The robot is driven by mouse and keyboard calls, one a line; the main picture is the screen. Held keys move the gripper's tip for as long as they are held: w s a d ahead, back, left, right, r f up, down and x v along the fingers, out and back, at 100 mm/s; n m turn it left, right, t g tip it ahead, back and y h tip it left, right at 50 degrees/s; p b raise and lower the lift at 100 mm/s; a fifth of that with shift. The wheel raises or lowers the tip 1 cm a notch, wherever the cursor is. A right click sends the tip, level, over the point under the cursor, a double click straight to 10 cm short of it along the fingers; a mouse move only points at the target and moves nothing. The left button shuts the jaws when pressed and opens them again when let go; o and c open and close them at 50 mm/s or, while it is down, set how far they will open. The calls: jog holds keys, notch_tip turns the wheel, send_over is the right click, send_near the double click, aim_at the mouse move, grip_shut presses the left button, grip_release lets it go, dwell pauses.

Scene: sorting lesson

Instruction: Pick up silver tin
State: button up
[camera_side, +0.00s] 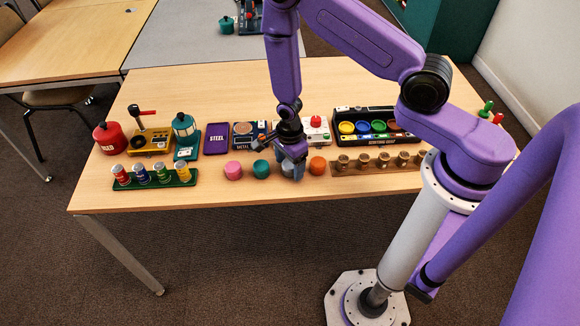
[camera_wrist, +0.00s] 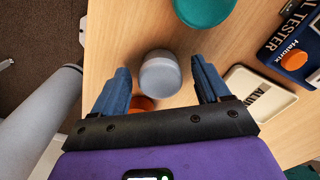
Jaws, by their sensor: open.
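The silver tin (camera_wrist: 160,75) is a small grey cylinder standing on the wooden table. In the wrist view it lies between the two blue fingers of my gripper (camera_wrist: 160,66), with a gap on each side. My gripper is open and holds nothing. In the side view my gripper (camera_side: 291,160) points down in the row of coloured tins, and its fingers hide most of the silver tin (camera_side: 287,168).
A teal tin (camera_side: 261,168) and pink tin (camera_side: 233,170) stand left of my gripper, an orange tin (camera_side: 317,165) right. Behind are a purple STEEL tray (camera_side: 216,138), a tester (camera_side: 248,135) and a sorting tray (camera_side: 365,112). A wooden rack (camera_side: 345,170) stands further right.

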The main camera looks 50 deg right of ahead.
jog(key=c, duration=1.1)
